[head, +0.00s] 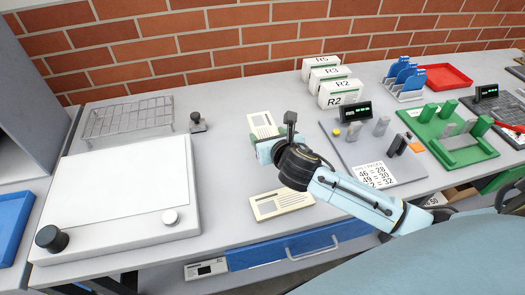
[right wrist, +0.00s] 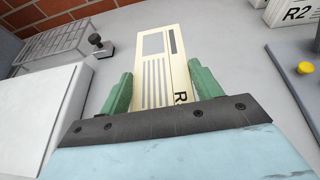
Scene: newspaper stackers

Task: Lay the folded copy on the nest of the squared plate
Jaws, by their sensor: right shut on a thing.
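In the right wrist view the copy (right wrist: 160,65) is between the two green fingers of the gripper (right wrist: 162,92), with printed lines and an R showing. A second cream copy (head: 281,204) lies flat near the table's front edge. To the right are a grey plate (head: 350,160) with posts and a printed card, and a green plate (head: 463,157) with green posts. I cannot tell which is the squared plate. My left gripper is not in view.
White R-labelled bundles (head: 340,92) stand behind the grey plate. A blue rack (head: 404,80) and a red tray (head: 447,76) are at the back right. A large white board (head: 120,200) with knobs and a wire rack (head: 128,118) fill the left.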

